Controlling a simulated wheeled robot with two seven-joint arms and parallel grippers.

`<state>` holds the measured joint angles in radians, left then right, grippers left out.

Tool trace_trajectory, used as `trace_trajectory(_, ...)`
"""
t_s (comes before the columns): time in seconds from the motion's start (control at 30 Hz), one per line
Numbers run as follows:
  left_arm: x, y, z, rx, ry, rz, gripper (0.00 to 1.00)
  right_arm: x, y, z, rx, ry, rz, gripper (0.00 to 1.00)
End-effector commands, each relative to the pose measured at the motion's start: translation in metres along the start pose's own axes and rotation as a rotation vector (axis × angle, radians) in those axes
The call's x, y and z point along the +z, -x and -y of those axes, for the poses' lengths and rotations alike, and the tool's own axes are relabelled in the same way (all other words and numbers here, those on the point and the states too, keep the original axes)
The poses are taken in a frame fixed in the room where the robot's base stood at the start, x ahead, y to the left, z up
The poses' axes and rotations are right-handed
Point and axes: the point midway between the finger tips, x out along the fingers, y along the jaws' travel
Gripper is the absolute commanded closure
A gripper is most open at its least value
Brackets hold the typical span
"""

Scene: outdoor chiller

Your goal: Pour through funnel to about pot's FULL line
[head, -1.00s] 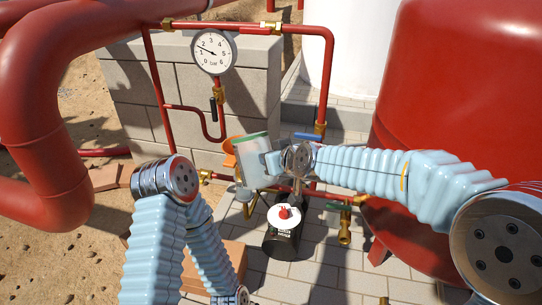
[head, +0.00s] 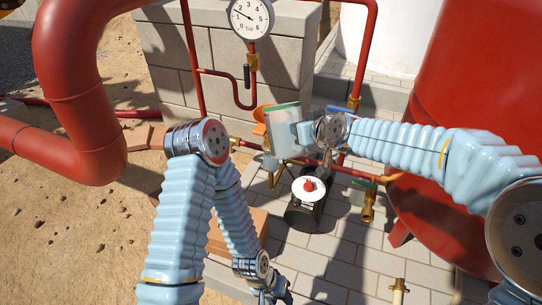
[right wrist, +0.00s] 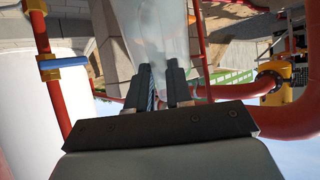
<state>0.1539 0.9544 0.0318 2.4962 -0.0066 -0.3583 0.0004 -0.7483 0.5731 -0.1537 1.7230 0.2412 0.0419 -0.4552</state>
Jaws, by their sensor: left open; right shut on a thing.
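My right gripper (head: 312,133) is shut on a translucent jug (head: 281,131) with a green rim, which it holds up beside the brass pipework. The jug also fills the top middle of the right wrist view (right wrist: 153,38), between the fingers (right wrist: 160,85). An orange piece (head: 259,123), perhaps the funnel, shows partly behind the jug. A small clear vessel, perhaps the pot (head: 270,163), sits below it, mostly hidden; no FULL line is readable. My left gripper (head: 272,296) is low at the bottom of the head view, open, apart from these things.
A black canister (head: 303,212) with a white top and red cap stands on the pavers. A pressure gauge (head: 250,18) and red pipes rise in front of a block wall (head: 180,62). A large red tank (head: 475,90) fills the right. Brown blocks (head: 223,240) lie behind my left arm.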

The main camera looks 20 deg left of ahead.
Motion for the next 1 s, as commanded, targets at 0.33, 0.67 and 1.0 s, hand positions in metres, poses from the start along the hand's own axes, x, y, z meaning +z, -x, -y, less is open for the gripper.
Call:
trace_trajectory(0.33, 0.000, -0.001, 0.001, 0.000, 0.000, 0.000, 0.57, -0.027, 0.006, 0.000, 0.001, -0.005, 0.114, 1.00)
trace_trajectory(0.67, 0.000, -0.001, 0.001, 0.000, 0.000, 0.000, 0.57, -0.027, 0.006, 0.000, 0.001, -0.005, 0.112, 1.00)
trace_trajectory(1.0, 0.000, 0.000, 0.000, 0.000, 0.000, 0.000, 0.57, -0.050, 0.008, 0.000, 0.001, -0.008, 0.218, 1.00)
